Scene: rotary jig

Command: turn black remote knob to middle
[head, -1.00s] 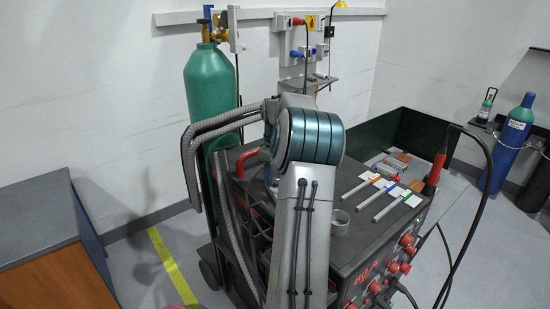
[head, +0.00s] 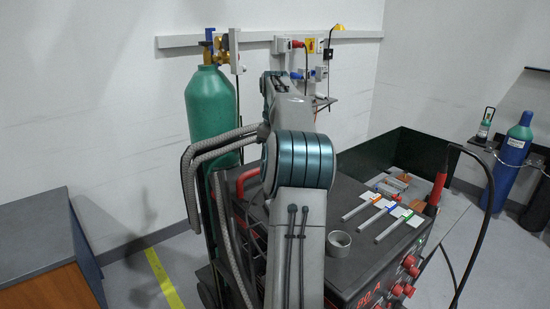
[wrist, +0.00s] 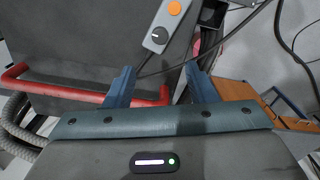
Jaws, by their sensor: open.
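The remote is a light grey box (wrist: 152,46) at the top middle of the wrist view. It carries a round black knob (wrist: 160,35) with a pale pointer mark and an orange button (wrist: 174,8) above it. My gripper (wrist: 160,76) is open and empty, its two blue fingers spread apart. The knob lies beyond the fingertips, roughly between them in the picture, and I see no contact. How far off it is cannot be told. In the head view my gripper is hidden behind my own arm.
A red tubular handle (wrist: 75,90) crosses the wrist view at the left. The dark welding cart (head: 350,185) bears a tape roll (head: 338,243) and several rods. A green gas cylinder (head: 212,105) stands left of my arm. Cables run close to the remote.

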